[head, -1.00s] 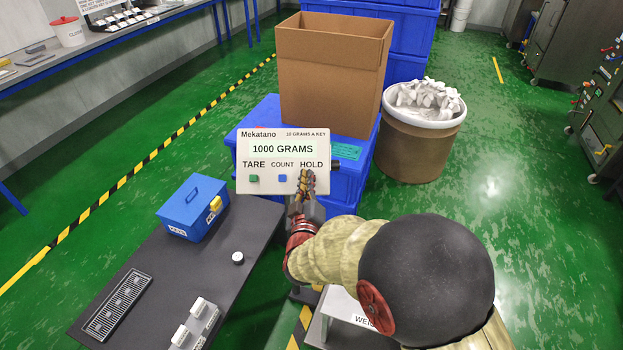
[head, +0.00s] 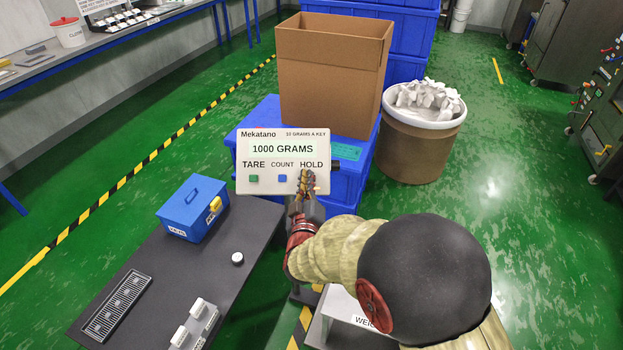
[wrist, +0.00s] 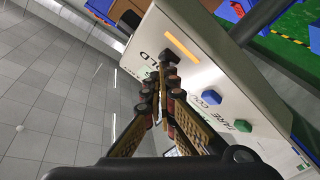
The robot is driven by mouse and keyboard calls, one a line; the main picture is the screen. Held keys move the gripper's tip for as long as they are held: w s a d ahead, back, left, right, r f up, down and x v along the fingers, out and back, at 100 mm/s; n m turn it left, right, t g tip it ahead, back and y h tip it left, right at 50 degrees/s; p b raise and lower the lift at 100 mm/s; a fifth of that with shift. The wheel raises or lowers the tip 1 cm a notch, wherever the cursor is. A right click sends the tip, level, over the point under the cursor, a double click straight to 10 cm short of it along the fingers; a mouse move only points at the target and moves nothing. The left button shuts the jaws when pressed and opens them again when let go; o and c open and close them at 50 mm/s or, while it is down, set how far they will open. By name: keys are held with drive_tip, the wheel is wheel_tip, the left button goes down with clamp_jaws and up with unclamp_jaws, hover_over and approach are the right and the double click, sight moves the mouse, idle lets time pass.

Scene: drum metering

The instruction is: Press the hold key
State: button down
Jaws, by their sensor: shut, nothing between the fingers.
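The pale control panel (head: 283,187) stands upright, its display (head: 283,149) reading 1000 GRAMS. Under the TARE label is a green key (head: 253,178), and under COUNT a blue key (head: 283,178). The HOLD label (head: 312,164) is at the right; the spot below it is covered by my gripper (head: 306,180). My gripper is shut and empty, fingertips at the panel's hold side. In the wrist view the fingertips (wrist: 160,82) are near the HOLD label, with the blue key (wrist: 212,97) to their right. I cannot tell whether they touch the hold key.
An orange bar (wrist: 181,45) marks the panel face near the fingertips. A blue box (head: 193,207) sits on the dark bench (head: 150,262) at left. Behind the panel are blue crates (head: 258,115), a cardboard box (head: 328,85) and a brown drum (head: 415,150) of white pieces.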

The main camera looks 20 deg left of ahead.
drive_tip(key=shift+s+d+r+p, duration=0.15)
drive_tip(key=shift+s+r+p, duration=0.3)
drive_tip(key=shift+s+r, duration=0.1)
drive_tip(key=s+r+p, duration=0.1)
drive_tip(key=s+d+r+p, duration=0.1)
drive_tip(key=s+r+p, duration=0.1)
drive_tip(key=shift+s+r, duration=0.2)
drive_tip(key=shift+r, duration=0.05)
idle(0.5)
idle(0.7)
